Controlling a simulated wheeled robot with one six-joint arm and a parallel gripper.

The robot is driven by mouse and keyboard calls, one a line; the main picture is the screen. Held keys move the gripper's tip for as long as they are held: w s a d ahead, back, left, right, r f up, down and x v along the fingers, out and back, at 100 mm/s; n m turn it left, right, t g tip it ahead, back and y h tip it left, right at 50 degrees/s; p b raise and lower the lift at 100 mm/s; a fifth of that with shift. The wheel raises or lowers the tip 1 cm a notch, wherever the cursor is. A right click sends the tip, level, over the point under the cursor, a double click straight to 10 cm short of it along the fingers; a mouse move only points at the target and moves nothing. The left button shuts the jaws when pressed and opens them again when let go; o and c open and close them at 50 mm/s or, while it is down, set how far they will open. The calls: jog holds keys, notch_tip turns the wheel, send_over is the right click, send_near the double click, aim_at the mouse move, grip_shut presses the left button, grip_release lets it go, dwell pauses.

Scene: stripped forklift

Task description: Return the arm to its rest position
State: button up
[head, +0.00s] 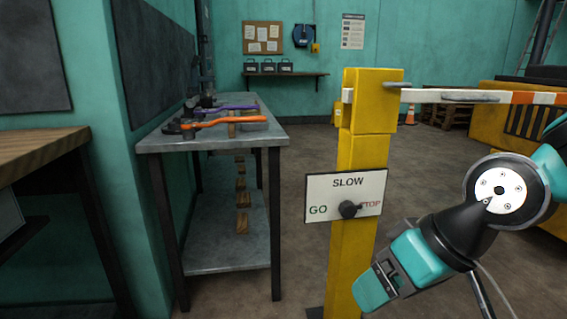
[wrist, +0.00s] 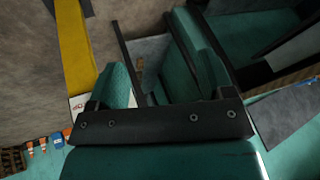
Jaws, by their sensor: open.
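My arm reaches in from the right side of the head view, bent, with its teal and black wrist pointing down and left. My gripper (head: 378,284) is beside the lower part of the yellow barrier post (head: 361,150), overlapping its right edge in the picture. I cannot tell whether it touches the post. In the wrist view the two teal fingers of my gripper (wrist: 160,75) stand apart with nothing between them. The post (wrist: 75,48) shows to the left of the fingers there.
The post carries a SLOW/GO/STOP sign (head: 330,190) with a black knob (head: 348,209) pointing towards STOP. A striped barrier arm (head: 440,96) extends level to the right. A metal bench (head: 215,140) with hammers stands left. Floor between bench and post is clear.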

jog(key=s+d+r+n+g+h+p, duration=0.1)
jog(key=s+r+n+g+p, duration=0.2)
jog(key=s, duration=0.6)
notch_tip(320, 180, up, 29)
jog(key=m+p, duration=0.1)
jog(key=p, duration=2.6)
jog(key=shift+w+d+p, duration=0.2)
jog(key=shift+w+p, duration=0.05)
jog(key=shift+p, duration=0.05)
